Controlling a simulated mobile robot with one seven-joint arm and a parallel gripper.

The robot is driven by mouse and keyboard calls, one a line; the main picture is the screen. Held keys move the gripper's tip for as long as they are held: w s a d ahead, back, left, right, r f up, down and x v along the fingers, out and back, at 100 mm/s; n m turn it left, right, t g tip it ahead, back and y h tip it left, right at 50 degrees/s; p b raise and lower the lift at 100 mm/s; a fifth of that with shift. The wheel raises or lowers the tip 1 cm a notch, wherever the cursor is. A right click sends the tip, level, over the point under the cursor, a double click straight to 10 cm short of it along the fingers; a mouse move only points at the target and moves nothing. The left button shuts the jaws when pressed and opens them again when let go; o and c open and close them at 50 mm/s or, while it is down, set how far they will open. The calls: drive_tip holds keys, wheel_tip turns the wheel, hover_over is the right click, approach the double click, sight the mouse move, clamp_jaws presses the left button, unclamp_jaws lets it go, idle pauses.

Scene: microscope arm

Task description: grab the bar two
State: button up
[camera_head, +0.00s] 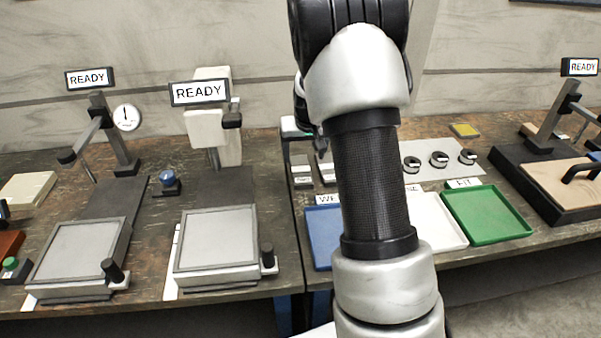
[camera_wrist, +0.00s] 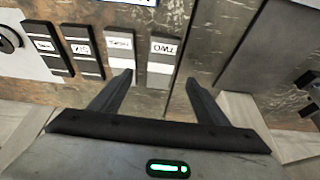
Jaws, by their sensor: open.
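Bar two (camera_wrist: 160,74) is a pale grey bar with a white end label, rightmost in the row in the wrist view. Its label reads TWO upside down. In the head view bar two (camera_head: 301,171) lies at the left end of the row, near the table seam. My gripper (camera_wrist: 158,78) is open, with bar two between its fingertips in the wrist view. The left fingertip overlaps the edge of the neighbouring pale bar (camera_wrist: 120,65). The height of the fingers above the bars is unclear. In the head view my arm hides most of the gripper.
Two dark labelled bars (camera_wrist: 83,52) (camera_wrist: 44,48) lie further left in the wrist view. A blue tray (camera_head: 320,238), a white tray and a green tray (camera_head: 489,214) stand along the front. Ring-shaped pieces (camera_head: 438,160) lie on a pale mat. Two READY stands (camera_head: 201,92) (camera_head: 96,125) are left.

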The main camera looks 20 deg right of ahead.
sight(301, 168)
drive_tip(key=x, duration=0.5)
drive_tip(key=shift+w, duration=0.1)
drive_tip(key=shift+w+x, duration=0.25)
drive_tip(key=shift+x, duration=1.1)
drive_tip(key=shift+w+x, duration=0.25)
drive_tip(key=shift+x, duration=1.1)
drive_tip(key=shift+r, duration=0.25)
drive_tip(key=shift+c, duration=0.5)
clamp_jaws()
drive_tip(key=shift+w+r, duration=0.15)
